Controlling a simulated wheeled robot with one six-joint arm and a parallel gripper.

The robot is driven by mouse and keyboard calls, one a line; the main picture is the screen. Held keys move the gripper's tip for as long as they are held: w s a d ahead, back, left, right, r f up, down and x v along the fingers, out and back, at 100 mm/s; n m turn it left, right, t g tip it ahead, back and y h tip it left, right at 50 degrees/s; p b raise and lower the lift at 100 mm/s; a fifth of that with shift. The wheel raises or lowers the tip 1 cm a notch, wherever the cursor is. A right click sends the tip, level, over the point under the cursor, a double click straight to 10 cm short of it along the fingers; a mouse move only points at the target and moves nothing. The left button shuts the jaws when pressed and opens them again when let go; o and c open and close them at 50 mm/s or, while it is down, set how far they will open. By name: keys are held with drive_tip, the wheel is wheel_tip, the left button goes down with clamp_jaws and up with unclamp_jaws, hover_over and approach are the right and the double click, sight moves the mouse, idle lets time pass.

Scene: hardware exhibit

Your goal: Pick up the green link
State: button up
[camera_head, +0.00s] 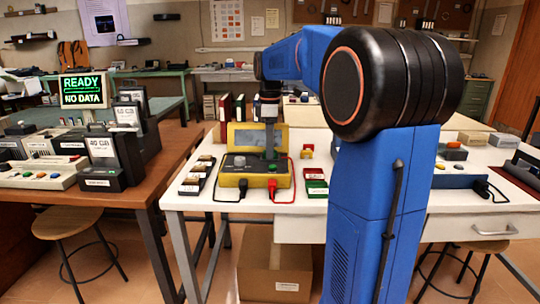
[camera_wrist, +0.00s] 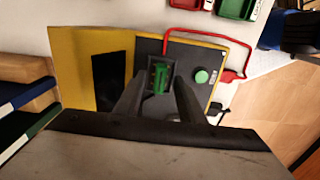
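The green link (camera_wrist: 160,78) stands in a dark recess on the black panel of the yellow case (camera_wrist: 75,70). It shows between my fingers in the wrist view. My gripper (camera_wrist: 159,88) is open, with one finger on each side of the link; whether the fingers touch it I cannot tell. In the head view my gripper (camera_head: 270,150) points down over the panel of the yellow case (camera_head: 255,181), in front of its raised lid. The link is hidden there.
A green button (camera_wrist: 201,76) sits on the panel right of the link. A red cable (camera_wrist: 200,35) loops from the case. Binders stand behind.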

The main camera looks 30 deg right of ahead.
clamp_jaws()
drive_tip(key=shift+r, duration=0.15)
